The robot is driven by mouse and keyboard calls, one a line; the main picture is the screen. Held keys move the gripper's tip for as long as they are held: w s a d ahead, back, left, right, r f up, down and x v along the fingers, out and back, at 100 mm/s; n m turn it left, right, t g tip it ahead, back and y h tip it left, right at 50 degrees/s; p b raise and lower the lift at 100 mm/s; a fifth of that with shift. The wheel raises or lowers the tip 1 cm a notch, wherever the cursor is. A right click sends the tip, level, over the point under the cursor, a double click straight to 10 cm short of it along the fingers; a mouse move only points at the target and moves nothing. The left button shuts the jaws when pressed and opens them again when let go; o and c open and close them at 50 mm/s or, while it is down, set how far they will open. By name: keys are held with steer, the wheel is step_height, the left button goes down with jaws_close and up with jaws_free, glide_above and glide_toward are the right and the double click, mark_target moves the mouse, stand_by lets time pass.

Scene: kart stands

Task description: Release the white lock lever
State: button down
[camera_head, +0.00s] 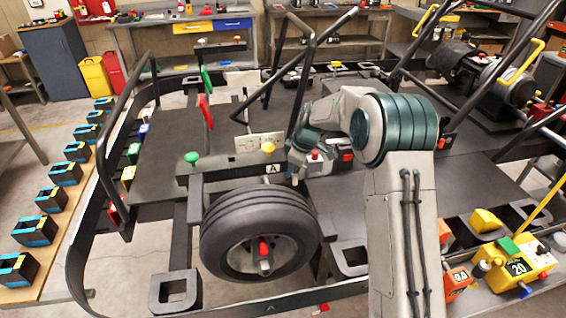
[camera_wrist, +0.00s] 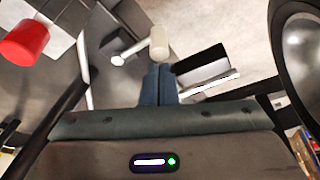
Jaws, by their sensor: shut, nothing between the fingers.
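A white lever (camera_wrist: 138,50) shows in the wrist view, with a thick pale cylindrical knob and a thin arm running down left to a small ball end. My gripper (camera_wrist: 161,72) has its two blue-grey fingers together, with nothing between them. The fingertips appear just below the knob in the picture; I cannot tell whether they touch it. In the head view my wrist and gripper reach down beside the plate marked A, behind the tyre, and the fingertips are hidden. I cannot make out the lever in the head view.
A black tyre (camera_head: 260,236) stands close to my gripper and fills the right edge of the wrist view. A red cylinder (camera_wrist: 24,42) is at upper left there. A yellow knob (camera_head: 268,149) and a green knob (camera_head: 191,158) stand near. Black kart tubes (camera_head: 303,85) rise behind my arm.

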steer(key=shift+d, duration=0.3)
steer(key=shift+n, duration=0.4)
